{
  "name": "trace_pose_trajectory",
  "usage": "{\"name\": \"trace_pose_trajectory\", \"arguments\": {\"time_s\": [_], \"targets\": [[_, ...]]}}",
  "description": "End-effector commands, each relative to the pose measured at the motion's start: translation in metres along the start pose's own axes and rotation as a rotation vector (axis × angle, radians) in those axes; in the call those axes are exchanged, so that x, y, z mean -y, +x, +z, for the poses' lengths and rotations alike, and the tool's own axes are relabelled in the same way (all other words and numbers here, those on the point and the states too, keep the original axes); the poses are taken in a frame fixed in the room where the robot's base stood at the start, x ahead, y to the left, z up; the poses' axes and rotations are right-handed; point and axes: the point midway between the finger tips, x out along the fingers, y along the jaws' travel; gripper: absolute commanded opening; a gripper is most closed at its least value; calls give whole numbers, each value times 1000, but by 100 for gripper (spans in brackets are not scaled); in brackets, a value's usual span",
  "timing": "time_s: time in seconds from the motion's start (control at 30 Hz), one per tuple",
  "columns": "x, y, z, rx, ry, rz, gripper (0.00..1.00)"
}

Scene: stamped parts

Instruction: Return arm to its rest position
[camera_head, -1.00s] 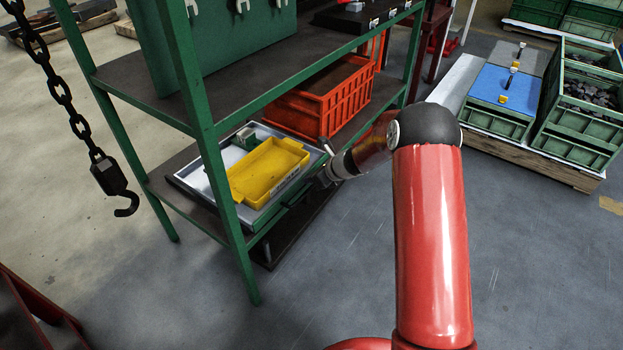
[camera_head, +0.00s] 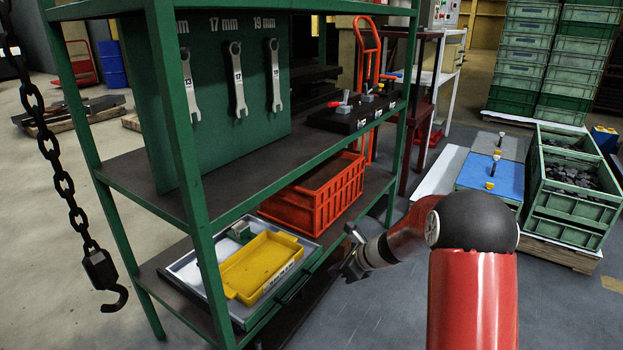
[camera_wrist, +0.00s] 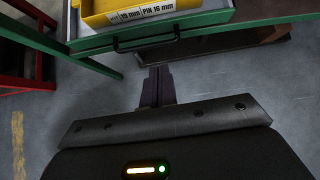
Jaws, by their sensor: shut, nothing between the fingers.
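My gripper (camera_head: 350,262) is at the end of my red arm, in front of the green shelf's lower level and to the right of the drawer tray. In the wrist view its fingers (camera_wrist: 158,85) are together with nothing between them. The fingertips point toward the front of the grey tray (camera_wrist: 140,43), apart from its handle as far as I can tell. The yellow bin (camera_head: 262,266) sits in that grey tray (camera_head: 185,273) on the lower shelf. Its label in the wrist view reads 19 mm and PIN 16 mm.
The green shelf (camera_head: 204,250) stands close left of my arm. An orange crate (camera_head: 315,200) is behind the yellow bin. A chain hook (camera_head: 105,280) hangs at the left. Green crates (camera_head: 578,190) and a blue-topped box (camera_head: 485,174) stand at the right. Open floor (camera_head: 360,320) lies below my gripper.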

Motion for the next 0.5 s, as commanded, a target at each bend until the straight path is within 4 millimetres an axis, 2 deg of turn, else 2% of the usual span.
{"name": "trace_pose_trajectory", "arguments": {"time_s": [0.13, 0.23, 0.37, 0.5], "targets": [[-27, -42, 27, -33, -253, 12, 0], [-58, -82, 43, -78, -514, 29, 0], [-100, -133, 52, -151, -853, 58, 0], [-145, -184, 49, -243, -1202, 96, 0]]}}
